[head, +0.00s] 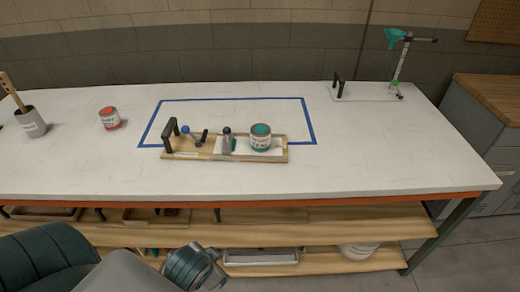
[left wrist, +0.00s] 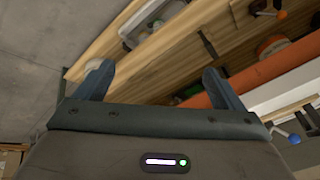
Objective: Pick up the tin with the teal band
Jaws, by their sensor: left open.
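The tin with the teal band (head: 261,139) stands upright on the right part of a wooden board (head: 222,157) on the white table, with a teal top showing. I cannot pick it out in the left wrist view. My left gripper (left wrist: 160,85) is open and empty, its two fingers spread in the left wrist view. In the head view, my left arm is low at the bottom left, in front of and below the table edge, well apart from the tin. My right gripper is not in view.
The board also carries a black handle (head: 169,134), a blue-knobbed part (head: 187,130) and a grey clamp-like part (head: 227,141). A red-banded tin (head: 109,119) and grey pot (head: 31,123) stand left. Wooden shelves (head: 330,228) lie below.

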